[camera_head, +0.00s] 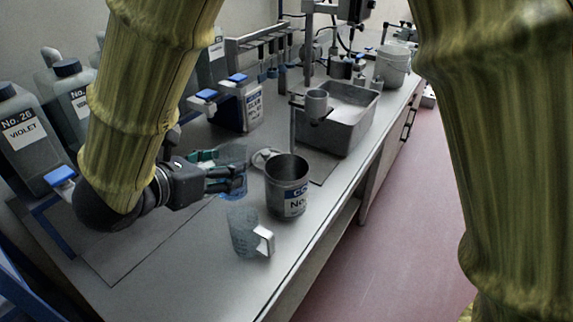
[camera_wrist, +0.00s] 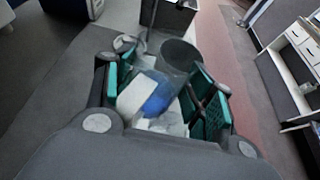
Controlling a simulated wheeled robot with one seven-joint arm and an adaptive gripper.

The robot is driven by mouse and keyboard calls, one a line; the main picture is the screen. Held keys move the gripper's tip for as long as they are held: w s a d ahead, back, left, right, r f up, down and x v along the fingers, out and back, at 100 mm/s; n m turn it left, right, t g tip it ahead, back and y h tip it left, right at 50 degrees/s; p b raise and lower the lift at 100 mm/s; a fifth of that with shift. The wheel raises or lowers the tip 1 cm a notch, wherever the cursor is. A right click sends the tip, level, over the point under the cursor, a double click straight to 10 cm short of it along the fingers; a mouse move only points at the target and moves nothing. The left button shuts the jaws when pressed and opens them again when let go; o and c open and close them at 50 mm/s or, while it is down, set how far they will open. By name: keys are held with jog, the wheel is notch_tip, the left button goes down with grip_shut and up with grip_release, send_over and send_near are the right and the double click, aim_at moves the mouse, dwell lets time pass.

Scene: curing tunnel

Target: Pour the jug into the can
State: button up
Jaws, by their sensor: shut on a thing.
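My gripper (camera_head: 222,180) is shut on a clear jug (camera_head: 234,158) with blue liquid low in it. In the wrist view, my gripper (camera_wrist: 165,98) has its teal pads on either side of the jug's white handle (camera_wrist: 133,97), with the blue liquid (camera_wrist: 158,100) behind it. The can (camera_head: 287,188) is open, grey and labelled, and stands upright on the bench just right of the jug. In the wrist view, the can's dark mouth (camera_wrist: 180,54) lies beyond the jug. The jug's exact tilt is unclear, and no stream shows.
A second clear jug (camera_head: 245,235) with a white handle stands near the bench's front edge. A round pale disc (camera_head: 265,157) lies behind the can.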

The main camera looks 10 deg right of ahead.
aim_at(235, 157)
jog(key=shift+w+d+r+g+y+p, duration=0.15)
jog(key=shift+d+g+y+p, duration=0.4)
jog(key=shift+p, duration=0.3)
jog(key=d+y+p, duration=0.1)
jog(key=p, duration=0.1)
jog(key=d+r+m+g+y+p, duration=0.1)
jog(key=shift+w+r+p, duration=0.15)
jog(key=shift+w+p, duration=0.2)
jog(key=shift+p, duration=0.05)
jog(key=shift+d+f+y, duration=0.15)
jog(key=shift+f+y, duration=0.15)
jog(key=shift+y, duration=0.05)
jog(key=d+g+y+p, duration=0.1)
jog(key=w+d+f+m+y+p, duration=0.1)
jog(key=y+p, duration=0.1)
jog(key=d+f+g+y+p, duration=0.1)
jog(key=y, duration=0.1)
jog(key=shift+w+d+g+p, duration=0.3)
jog(key=shift+w+g+p, duration=0.05)
jog(key=shift+w, duration=0.05)
jog(key=shift+w+d+r+m+g+y+p, duration=0.15)
jog(key=shift+d+r+m+g+y+p, duration=0.2)
jog(key=shift+y+p, duration=0.65)
jog(key=shift+w+d+r+m+g+y+p, duration=0.15)
jog(key=shift+d+r+g+y+p, duration=0.2)
jog(key=shift+y+p, duration=0.65)
jog(key=shift+w+d+r+p, duration=0.2)
jog(key=shift+d+p, duration=0.4)
jog(key=shift+p, duration=0.6)
